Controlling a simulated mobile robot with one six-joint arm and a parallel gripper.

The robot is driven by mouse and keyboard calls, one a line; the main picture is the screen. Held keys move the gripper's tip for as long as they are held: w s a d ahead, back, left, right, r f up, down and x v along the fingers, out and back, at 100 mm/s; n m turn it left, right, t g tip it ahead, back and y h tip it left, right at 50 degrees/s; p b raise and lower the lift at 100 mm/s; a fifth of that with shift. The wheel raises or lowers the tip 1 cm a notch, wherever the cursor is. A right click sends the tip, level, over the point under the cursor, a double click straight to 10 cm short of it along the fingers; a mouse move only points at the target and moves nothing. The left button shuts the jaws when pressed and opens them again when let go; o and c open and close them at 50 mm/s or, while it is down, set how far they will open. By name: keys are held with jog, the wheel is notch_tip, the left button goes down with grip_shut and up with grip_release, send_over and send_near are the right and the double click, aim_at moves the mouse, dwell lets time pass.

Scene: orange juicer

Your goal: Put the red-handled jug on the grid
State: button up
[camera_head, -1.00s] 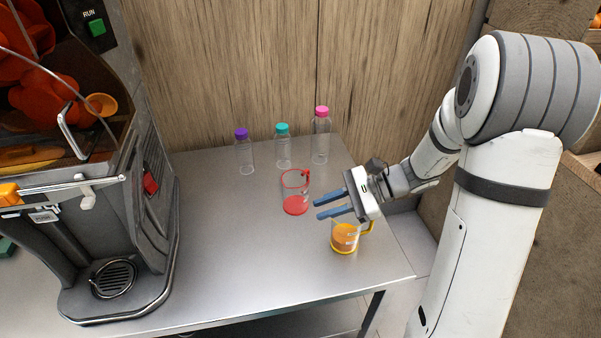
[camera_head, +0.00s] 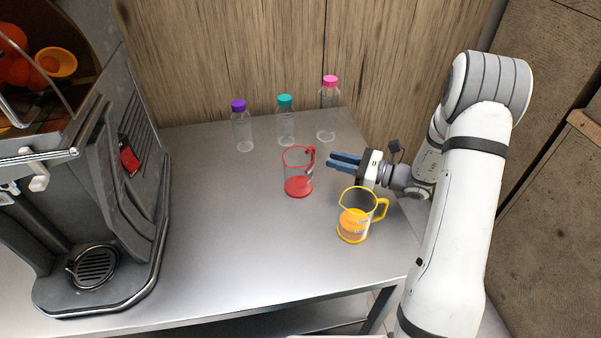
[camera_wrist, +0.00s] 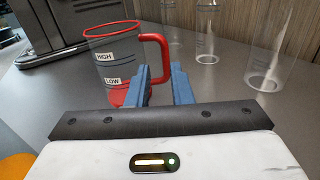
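The red-handled jug (camera_head: 298,172) is clear with a red rim, handle and base. It stands upright on the metal table, its handle toward the right. In the wrist view the jug (camera_wrist: 113,62) shows HIGH and LOW labels, with its handle just beyond my fingertips. My gripper (camera_head: 334,161) is open and empty, its two blue fingers pointing left at the jug, just right of the handle. It also shows in the wrist view (camera_wrist: 160,82). The grid (camera_head: 95,265) is a round dark drip grate on the juicer's base at the lower left, empty.
A yellow-handled jug (camera_head: 355,222) with orange contents stands in front of my gripper. Bottles with purple (camera_head: 243,132), teal (camera_head: 286,126) and pink (camera_head: 327,115) caps stand behind. The juicer (camera_head: 90,190) fills the left. The table (camera_head: 225,230) is clear between juicer and jugs.

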jog(key=x, duration=0.6)
jog(key=shift+w+d+b, duration=0.1)
jog(key=shift+w+b, duration=0.2)
jog(key=shift+b, duration=0.1)
grip_shut()
